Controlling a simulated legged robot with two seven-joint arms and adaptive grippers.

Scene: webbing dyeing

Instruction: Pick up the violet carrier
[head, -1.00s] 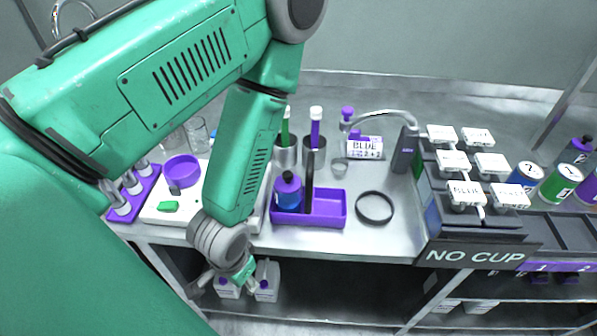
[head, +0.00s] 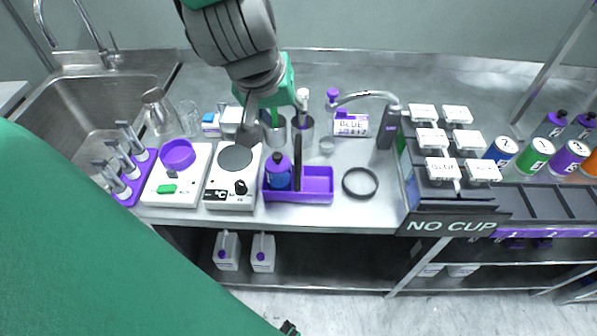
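The violet carrier (head: 318,197) is a shallow violet tray with a tall dark upright handle (head: 298,160). It stands on the steel bench near the front edge. My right gripper is not in view.
Metal beakers with stirrers (head: 302,133) stand close to my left gripper. A hotplate (head: 232,192) is left of the carrier, a black ring (head: 360,182) right of it. A curved spout (head: 389,125) and the NO CUP rack (head: 450,225) stand farther right.

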